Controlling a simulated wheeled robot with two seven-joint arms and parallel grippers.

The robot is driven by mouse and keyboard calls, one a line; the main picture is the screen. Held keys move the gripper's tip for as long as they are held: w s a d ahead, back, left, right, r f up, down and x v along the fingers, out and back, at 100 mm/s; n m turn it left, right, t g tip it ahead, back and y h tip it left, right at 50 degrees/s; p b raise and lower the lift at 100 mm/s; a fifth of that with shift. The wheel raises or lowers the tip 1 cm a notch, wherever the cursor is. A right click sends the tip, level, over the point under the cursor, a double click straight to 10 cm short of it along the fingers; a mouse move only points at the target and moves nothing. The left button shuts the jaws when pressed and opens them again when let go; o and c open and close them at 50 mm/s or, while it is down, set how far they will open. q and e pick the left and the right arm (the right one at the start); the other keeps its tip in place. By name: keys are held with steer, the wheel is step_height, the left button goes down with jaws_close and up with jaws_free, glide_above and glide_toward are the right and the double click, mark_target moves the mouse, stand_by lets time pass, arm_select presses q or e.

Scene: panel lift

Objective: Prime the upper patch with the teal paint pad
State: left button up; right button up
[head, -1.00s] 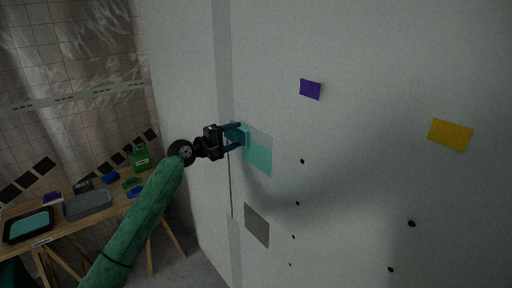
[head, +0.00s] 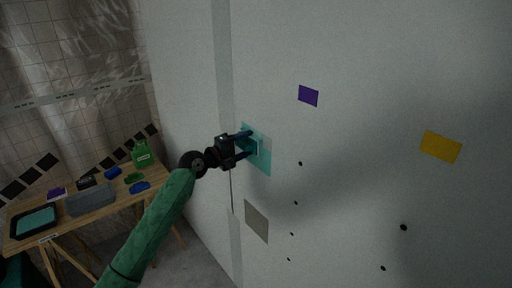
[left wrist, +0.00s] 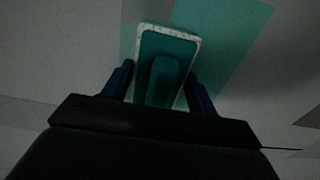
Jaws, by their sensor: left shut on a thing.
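The teal paint pad (left wrist: 182,48) is in my left gripper (head: 247,145), whose blue fingers are shut on its handle (left wrist: 163,80). In the head view the pad (head: 258,145) is at the wall, over the upper patch (head: 264,165). The upper patch is teal in its visible parts; the gripper and pad hide some of it. In the left wrist view teal (left wrist: 228,35) shows on the wall beside the pad and along its other side. I cannot tell if the pad touches the wall. My right gripper is not in view.
A lower grey patch (head: 256,221), a purple patch (head: 308,95) and a yellow patch (head: 441,146) are on the wall, with several dark dots. A wooden table (head: 117,203) at the left holds a black tray with teal paint (head: 36,221), a grey tray (head: 91,199) and a green container (head: 142,154).

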mark_target(273, 154)
arm_select(q)
steer(key=shift+s+d+r+p, duration=0.1)
steer(key=shift+s+d+p, duration=0.8)
steer(key=shift+s, duration=0.2)
steer(key=shift+s+d+r+p, duration=0.1)
steer(key=shift+s+d+p, duration=0.65)
steer(key=shift+s+p, duration=0.25)
steer(key=s+d+p, duration=0.2)
steer(key=s, duration=0.1)
steer(key=shift+s+d+f, duration=0.1)
steer(key=shift+s+d, duration=0.3)
steer(key=shift+s, duration=0.1)
steer(key=shift+s+a+f, duration=0.1)
steer(key=shift+s+a, duration=0.25)
steer(key=shift+a, duration=0.05)
steer(key=shift+v, duration=2.95)
steer(key=shift+w, duration=0.1)
